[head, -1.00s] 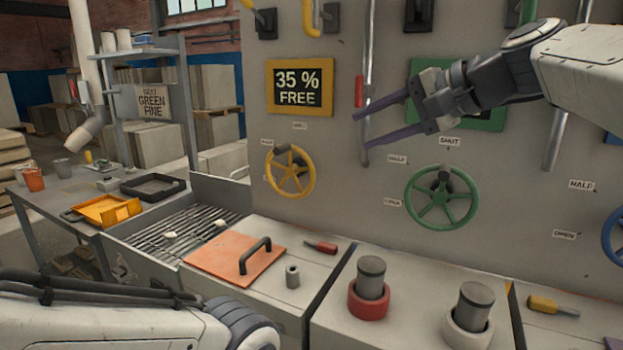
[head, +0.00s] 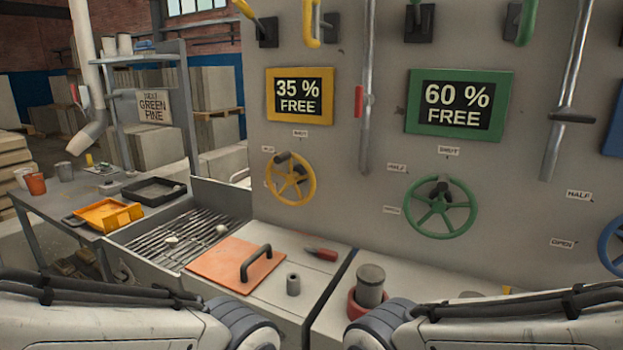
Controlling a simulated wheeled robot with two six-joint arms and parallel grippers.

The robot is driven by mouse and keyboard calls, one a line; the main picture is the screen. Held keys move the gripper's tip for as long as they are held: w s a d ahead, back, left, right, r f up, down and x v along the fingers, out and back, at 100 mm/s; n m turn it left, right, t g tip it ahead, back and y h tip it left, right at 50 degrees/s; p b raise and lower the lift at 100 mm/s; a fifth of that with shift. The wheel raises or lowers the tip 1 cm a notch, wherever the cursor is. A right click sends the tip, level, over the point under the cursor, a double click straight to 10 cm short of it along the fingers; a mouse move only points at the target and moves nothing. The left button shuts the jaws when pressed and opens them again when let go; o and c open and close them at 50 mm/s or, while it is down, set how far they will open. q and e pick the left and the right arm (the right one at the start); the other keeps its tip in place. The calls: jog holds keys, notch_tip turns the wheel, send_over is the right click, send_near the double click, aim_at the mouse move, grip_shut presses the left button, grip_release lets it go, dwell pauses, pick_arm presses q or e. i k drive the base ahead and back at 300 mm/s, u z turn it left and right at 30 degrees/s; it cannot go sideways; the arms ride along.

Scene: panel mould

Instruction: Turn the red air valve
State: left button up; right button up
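A red valve handle (head: 359,101) stands upright beside a vertical grey pipe (head: 367,60) on the panel, to the right of the yellow sign. The handle is roughly parallel to the pipe, and nothing touches it. Both my grippers are out of view. Only my forearms show, at the bottom left and bottom right.
A yellow wheel (head: 290,178) and a green wheel (head: 440,207) are on the panel. A second pipe with a dark crosswise lever (head: 572,117) stands right. An orange lid (head: 235,265) and a red-handled tool (head: 320,254) lie below.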

aim_at(360, 100)
jog(key=u, duration=0.35)
jog(key=i, duration=0.35)
jog(key=u, duration=0.4)
